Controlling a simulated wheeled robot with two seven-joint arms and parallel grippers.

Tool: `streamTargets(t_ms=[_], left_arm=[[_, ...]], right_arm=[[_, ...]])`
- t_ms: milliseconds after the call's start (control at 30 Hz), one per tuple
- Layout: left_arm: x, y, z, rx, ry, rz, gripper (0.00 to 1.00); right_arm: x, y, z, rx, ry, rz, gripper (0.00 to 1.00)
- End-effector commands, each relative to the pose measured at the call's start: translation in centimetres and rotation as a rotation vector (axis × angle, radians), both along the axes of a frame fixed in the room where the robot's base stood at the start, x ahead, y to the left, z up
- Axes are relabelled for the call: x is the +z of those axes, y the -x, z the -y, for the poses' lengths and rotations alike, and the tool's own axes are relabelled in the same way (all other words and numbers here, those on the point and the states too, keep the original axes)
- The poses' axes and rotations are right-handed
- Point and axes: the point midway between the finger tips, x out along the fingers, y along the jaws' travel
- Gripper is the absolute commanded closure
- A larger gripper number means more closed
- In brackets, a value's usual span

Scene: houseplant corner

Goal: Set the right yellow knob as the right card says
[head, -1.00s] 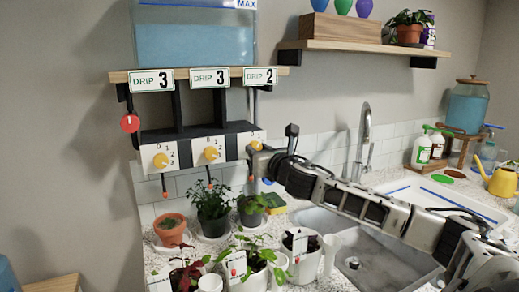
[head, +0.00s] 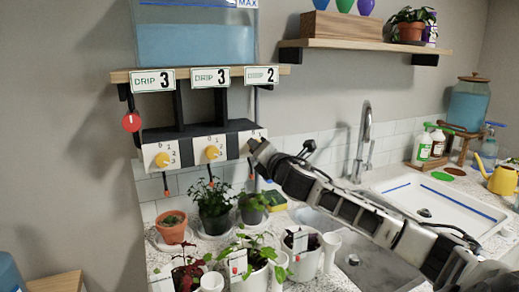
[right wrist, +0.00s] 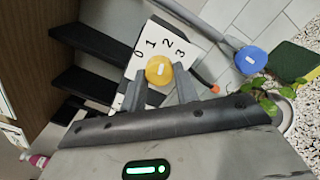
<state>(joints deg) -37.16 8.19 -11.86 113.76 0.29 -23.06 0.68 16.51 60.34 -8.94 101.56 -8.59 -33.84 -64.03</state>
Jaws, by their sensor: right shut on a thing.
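The right card (head: 262,75) reads DRIP 2 and hangs on the shelf edge. The right yellow knob (right wrist: 159,70) is between the two fingers of my right gripper (right wrist: 160,92), which is shut on it. Its white dial plate (right wrist: 145,50) carries the numbers 0, 1, 2 and 3 in an arc. The knob bears a short pale mark; I cannot tell surely which number it points at. In the head view my right gripper (head: 256,148) covers this knob and most of its plate. My left gripper is out of view.
Two more yellow knobs, the left (head: 161,159) and the middle (head: 212,152), sit beside it under DRIP 3 cards. A red round knob (head: 131,122) hangs at the left. A blue knob (right wrist: 251,60) is close by. Potted plants (head: 213,203) stand below; the sink (head: 355,262) is right.

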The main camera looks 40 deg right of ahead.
Motion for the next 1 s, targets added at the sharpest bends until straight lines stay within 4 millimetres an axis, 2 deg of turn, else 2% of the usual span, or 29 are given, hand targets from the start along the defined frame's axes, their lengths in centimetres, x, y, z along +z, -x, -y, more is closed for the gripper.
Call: streamTargets(t_ms=[300,700,733,800,1000], left_arm=[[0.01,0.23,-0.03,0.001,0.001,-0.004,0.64],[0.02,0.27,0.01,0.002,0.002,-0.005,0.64],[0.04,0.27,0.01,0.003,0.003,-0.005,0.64],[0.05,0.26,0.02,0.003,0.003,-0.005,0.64],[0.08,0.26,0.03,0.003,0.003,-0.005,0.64]], right_arm=[[-0.06,0.0,-0.04,0.0,-0.07,0.021,0.92],[-0.07,-0.01,-0.05,0.001,-0.074,0.022,0.92],[-0.07,-0.01,-0.05,0.001,-0.074,0.022,0.67],[-0.07,-0.01,-0.05,0.001,-0.074,0.022,0.48],[-0.03,0.0,-0.04,0.001,-0.073,0.022,0.48]])
